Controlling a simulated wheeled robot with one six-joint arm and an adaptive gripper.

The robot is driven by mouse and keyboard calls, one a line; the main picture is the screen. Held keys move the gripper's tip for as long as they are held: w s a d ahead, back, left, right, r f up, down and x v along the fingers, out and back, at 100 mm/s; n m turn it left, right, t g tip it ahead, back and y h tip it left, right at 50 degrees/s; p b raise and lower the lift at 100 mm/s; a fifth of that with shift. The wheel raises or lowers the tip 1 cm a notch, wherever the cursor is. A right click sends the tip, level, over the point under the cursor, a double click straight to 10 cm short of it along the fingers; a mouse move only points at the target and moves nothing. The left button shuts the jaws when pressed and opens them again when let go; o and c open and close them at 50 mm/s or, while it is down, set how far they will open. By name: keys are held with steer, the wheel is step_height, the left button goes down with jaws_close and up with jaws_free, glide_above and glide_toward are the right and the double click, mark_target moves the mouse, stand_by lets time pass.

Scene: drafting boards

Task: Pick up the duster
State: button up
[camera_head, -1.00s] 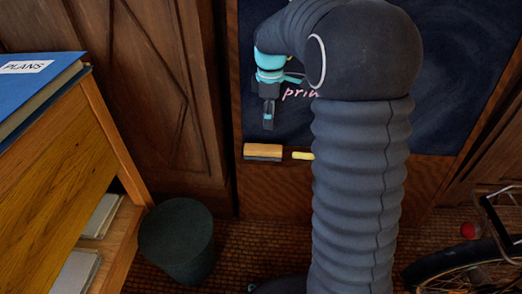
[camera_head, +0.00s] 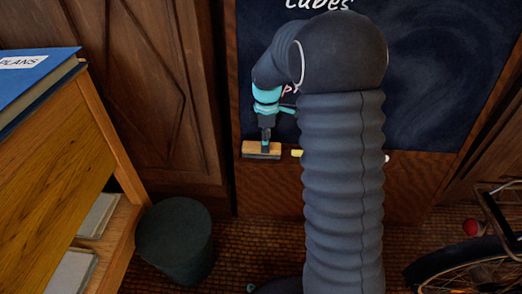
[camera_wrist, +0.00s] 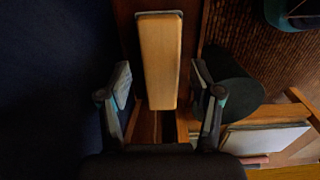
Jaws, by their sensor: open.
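The duster (camera_head: 254,149) has a light wooden top and a dark underside. It lies on the narrow ledge at the foot of the blackboard (camera_head: 430,70). In the wrist view the duster (camera_wrist: 160,62) shows its long wooden top between and beyond the two fingers. My gripper (camera_head: 265,148) is at the duster in the head view, pointing down. In the wrist view my gripper (camera_wrist: 160,88) is open, one finger on each side of the duster's nearer end, with a gap visible on both sides.
A yellow chalk piece (camera_head: 297,153) lies on the ledge right of the duster. A dark green bin (camera_head: 175,240) stands on the floor below left. A wooden cabinet (camera_head: 60,170) with a blue binder (camera_head: 35,85) is at the left. A bicycle wheel (camera_head: 470,270) is at lower right.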

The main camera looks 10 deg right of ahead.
step_height(320, 180, down, 3)
steer(key=shift+f, duration=0.1)
steer(key=c, duration=0.9)
steer(key=shift+c, duration=0.3)
steer(key=shift+r, duration=0.2)
step_height(320, 180, up, 10)
steer(key=shift+f+p, duration=0.1)
steer(key=shift+p, duration=0.5)
